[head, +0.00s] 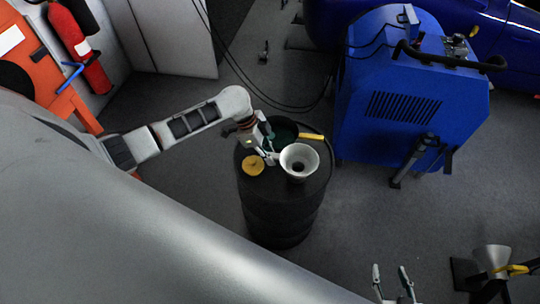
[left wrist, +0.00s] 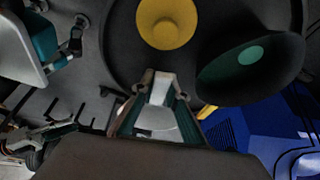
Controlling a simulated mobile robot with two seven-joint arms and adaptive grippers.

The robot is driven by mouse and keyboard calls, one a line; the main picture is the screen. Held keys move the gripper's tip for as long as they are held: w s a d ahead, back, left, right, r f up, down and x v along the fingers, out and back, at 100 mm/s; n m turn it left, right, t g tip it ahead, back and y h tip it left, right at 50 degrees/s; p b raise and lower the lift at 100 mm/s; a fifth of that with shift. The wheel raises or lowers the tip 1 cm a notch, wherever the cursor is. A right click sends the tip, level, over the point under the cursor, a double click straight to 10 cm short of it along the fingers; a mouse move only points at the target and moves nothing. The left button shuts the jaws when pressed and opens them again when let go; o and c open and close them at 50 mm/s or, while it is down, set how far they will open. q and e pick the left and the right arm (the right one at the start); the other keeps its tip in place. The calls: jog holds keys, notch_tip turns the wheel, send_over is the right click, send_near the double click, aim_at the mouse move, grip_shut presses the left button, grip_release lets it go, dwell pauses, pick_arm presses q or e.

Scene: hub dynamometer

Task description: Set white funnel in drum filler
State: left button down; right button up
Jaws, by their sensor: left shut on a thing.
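The white funnel (head: 299,161) is over the near right part of the black drum (head: 285,215), wide mouth up. My left gripper (head: 271,158) is shut on its left side. In the left wrist view a pale part of the funnel (left wrist: 166,118) shows between the fingers (left wrist: 165,88). I cannot tell if the funnel touches the drum top. A dark green round funnel-like piece (head: 281,129) with a yellow handle (head: 312,137) is behind it. A yellow round cap (head: 253,165) is to the left, also in the wrist view (left wrist: 167,22). My right gripper (head: 394,286) is open and empty.
A blue dynamometer cabinet (head: 400,105) stands right of the drum. An orange cabinet (head: 45,60) and a red extinguisher (head: 78,45) are at upper left. Black cables hang behind the drum.

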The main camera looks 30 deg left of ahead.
pick_arm(q)
jog(key=shift+f, duration=0.15)
jog(key=c, duration=2)
grip_release()
